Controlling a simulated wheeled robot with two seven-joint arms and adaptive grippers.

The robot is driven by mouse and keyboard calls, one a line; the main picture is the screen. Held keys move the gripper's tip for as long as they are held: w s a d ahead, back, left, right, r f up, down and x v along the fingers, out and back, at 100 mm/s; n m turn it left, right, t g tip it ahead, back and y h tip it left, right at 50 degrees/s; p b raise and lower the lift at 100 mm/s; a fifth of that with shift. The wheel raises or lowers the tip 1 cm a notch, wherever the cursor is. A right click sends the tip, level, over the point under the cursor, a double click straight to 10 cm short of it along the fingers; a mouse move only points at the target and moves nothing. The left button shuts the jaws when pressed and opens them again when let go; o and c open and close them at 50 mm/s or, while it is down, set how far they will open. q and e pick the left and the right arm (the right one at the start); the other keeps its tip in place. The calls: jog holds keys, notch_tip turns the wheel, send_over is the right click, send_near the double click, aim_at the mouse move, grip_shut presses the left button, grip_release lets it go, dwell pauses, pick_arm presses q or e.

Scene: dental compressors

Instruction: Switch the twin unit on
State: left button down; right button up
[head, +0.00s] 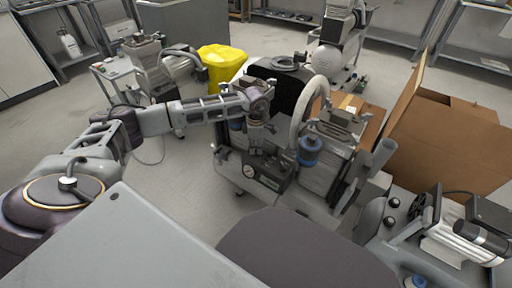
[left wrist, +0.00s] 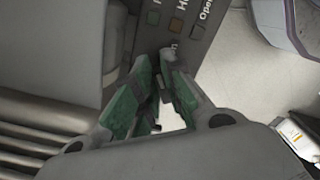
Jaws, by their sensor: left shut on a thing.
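The twin unit (head: 318,180) stands in the middle of the head view, a wheeled compressor with grey ribbed parts, a pale curved hose and blue-banded filters. A dark control box (head: 265,174) with a round gauge is on its near side. My left gripper (head: 256,143) points down at the top of this box. My right gripper is not in view.
A yellow bag-lined bin (head: 222,65) stands behind the unit. An open cardboard box (head: 445,135) is to the right. Another machine (head: 455,235) is at the lower right. Metal shelves line the back. Grey floor is clear left of the unit.

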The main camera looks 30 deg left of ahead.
pick_arm(q)
jog(key=m, duration=0.1)
jog(key=m+p, duration=0.1)
jog(key=m, duration=0.2)
jog(key=shift+s+d+p, duration=0.1)
jog(key=shift+s+p, duration=0.15)
jog(key=shift+p, duration=0.15)
jog(key=shift+m, duration=1)
jog(key=shift+s+m+p, duration=0.1)
jog(key=shift+m+p, duration=0.25)
jog(key=shift+m, duration=0.05)
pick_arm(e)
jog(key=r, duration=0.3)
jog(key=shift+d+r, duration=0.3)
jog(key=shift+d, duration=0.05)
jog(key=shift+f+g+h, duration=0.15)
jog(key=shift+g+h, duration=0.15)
pick_arm(q)
jog(key=c, duration=1.5)
grip_release()
jog(key=shift+c, duration=0.2)
jog(key=shift+o, duration=0.2)
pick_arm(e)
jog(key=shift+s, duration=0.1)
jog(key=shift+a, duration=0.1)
